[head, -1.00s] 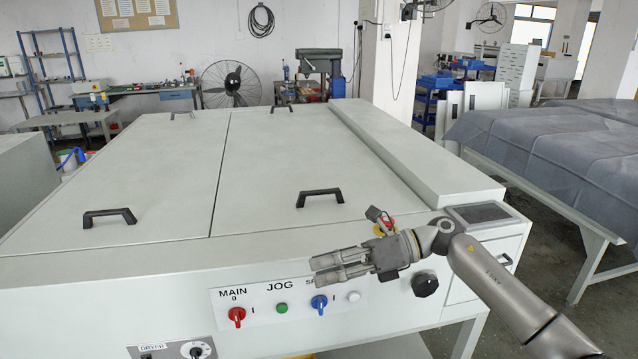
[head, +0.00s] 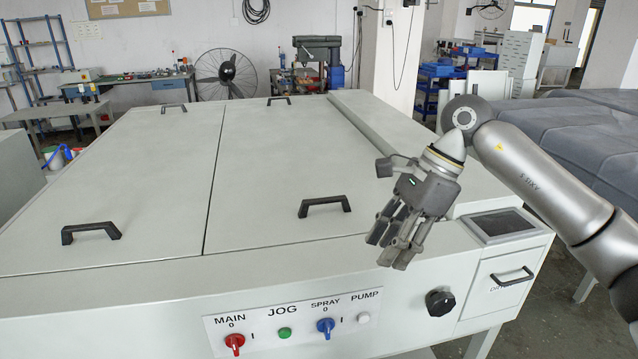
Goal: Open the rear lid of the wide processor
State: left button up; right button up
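The wide processor (head: 150,190) is a long pale grey machine with two flat lids side by side, both lying shut. The left lid (head: 130,160) has a black near handle (head: 91,232) and a far handle (head: 174,107). The right lid (head: 280,150) has a near handle (head: 325,205) and a far handle (head: 279,99). My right gripper (head: 392,250) hangs over the machine's front right part, fingers pointing down and slightly left. It is right of the right lid's near handle and apart from it. Its fingers lie close together and I see nothing held. My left gripper is out of view.
The front panel has a red switch (head: 234,343), green button (head: 284,333), blue switch (head: 326,326) and black knob (head: 440,303). A dark screen (head: 503,224) sits at the right corner above a drawer (head: 500,285). A covered table (head: 570,130) stands at right. Floor shows between.

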aim_at(289, 171)
jog(key=i+j, duration=0.15)
jog(key=i, duration=0.4)
jog(key=i+j, duration=0.2)
jog(key=i, duration=0.35)
